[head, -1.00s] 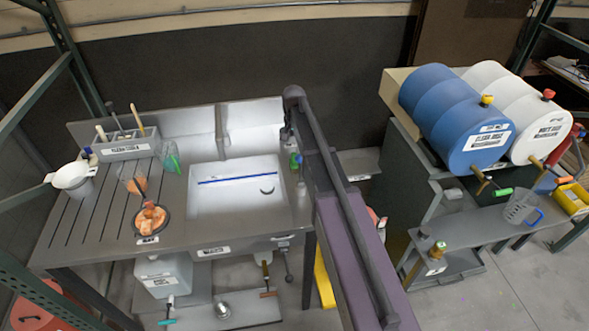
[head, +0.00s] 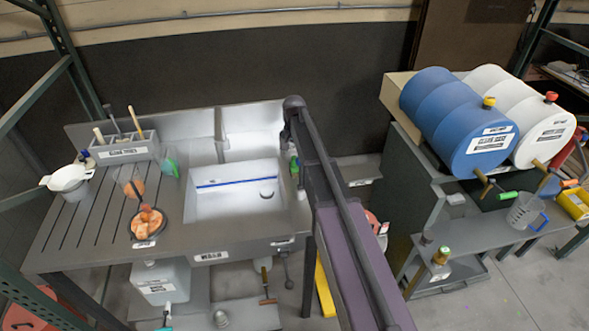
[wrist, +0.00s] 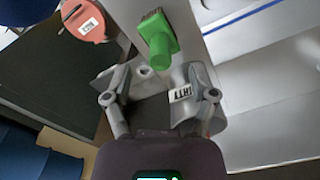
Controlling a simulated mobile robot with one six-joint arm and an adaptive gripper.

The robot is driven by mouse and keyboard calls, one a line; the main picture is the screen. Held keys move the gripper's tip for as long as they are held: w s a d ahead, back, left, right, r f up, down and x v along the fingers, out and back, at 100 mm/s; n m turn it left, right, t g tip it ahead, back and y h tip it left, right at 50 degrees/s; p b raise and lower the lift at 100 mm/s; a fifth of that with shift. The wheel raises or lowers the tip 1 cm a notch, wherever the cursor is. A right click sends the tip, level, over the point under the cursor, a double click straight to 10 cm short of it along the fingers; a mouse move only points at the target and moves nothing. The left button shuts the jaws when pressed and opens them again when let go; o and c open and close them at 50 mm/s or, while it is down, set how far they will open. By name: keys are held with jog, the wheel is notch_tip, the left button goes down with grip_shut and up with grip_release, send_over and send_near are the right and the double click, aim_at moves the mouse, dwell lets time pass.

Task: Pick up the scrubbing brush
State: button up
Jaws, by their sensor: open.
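The scrubbing brush looks to be the green block-like thing with brownish bristles (wrist: 160,48) in the wrist view, on a grey surface beside the sink. A small green part of it (head: 294,164) shows at the sink's right edge in the head view, partly hidden by my arm. My gripper (wrist: 154,84) is open, and the brush is just beyond its fingertips, apart from them. Nothing is held. In the head view my gripper (head: 289,137) is above the right side of the sink, mostly hidden by my own arm.
The sink basin (head: 225,208) holds a blue strip and a drain. A grey caddy (head: 125,152) with tools stands at the back left. A bowl of orange pieces (head: 147,222) sits on the drainboard. A salmon-coloured labelled thing (wrist: 88,20) is near the brush in the wrist view.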

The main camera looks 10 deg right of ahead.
aim_at(294, 157)
jog(key=shift+w+d+f+b, duration=0.1)
jog(key=shift+f+b, duration=2.3)
jog(key=shift+f, duration=0.1)
grip_shut()
